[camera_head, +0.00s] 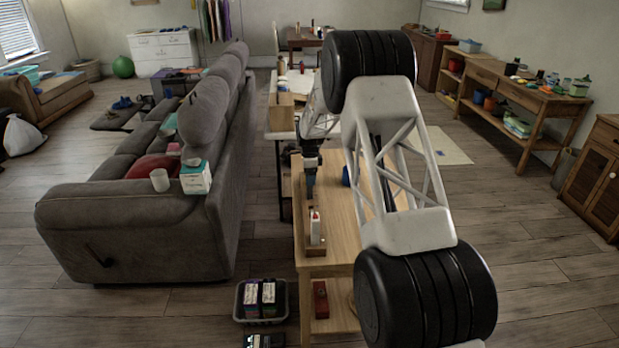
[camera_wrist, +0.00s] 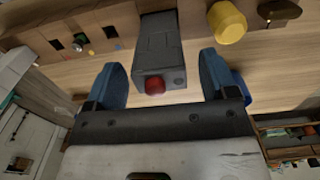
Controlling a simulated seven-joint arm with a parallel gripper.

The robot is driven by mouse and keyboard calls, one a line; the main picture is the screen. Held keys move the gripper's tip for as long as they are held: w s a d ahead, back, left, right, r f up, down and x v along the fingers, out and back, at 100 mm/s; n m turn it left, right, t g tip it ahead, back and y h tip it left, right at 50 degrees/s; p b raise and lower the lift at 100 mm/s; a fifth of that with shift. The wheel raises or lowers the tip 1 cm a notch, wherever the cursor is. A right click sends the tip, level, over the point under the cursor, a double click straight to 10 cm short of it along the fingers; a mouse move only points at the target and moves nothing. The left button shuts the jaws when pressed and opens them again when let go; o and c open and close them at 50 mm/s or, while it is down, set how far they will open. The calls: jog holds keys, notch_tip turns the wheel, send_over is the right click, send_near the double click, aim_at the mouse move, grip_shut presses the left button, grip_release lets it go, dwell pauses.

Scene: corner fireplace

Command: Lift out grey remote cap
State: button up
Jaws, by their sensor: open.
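A grey box-shaped piece with a red round button on its end (camera_wrist: 162,55) lies between the open fingers of my gripper (camera_wrist: 163,80) in the wrist view. It looks like the grey remote cap, but I cannot tell for sure. A gap shows between each blue finger and its sides. In the head view my gripper (camera_head: 310,180) points down over the near wooden table (camera_head: 338,225), above a narrow wooden holder (camera_head: 316,250). The grey piece cannot be made out there.
A white bottle-like thing with a red top (camera_head: 315,228) stands in the holder, nearer the camera. A yellow cylinder (camera_wrist: 228,22) sits close beside the grey piece. A blue thing (camera_wrist: 243,88) shows behind the right finger. The grey sofa (camera_head: 150,225) stands left of the table.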

dwell(0.4)
jog(key=c, duration=0.9)
jog(key=shift+c, duration=0.2)
jog(key=shift+r, duration=0.15)
jog(key=shift+r, duration=1.35)
jog(key=shift+s+r, duration=0.15)
jog(key=shift+r, duration=0.2)
jog(key=s+d+r, duration=0.1)
jog(key=s, duration=1.4)
jog(key=shift+s+d+r, duration=0.2)
jog(key=shift+s+d, duration=0.05)
jog(key=shift+s, duration=0.05)
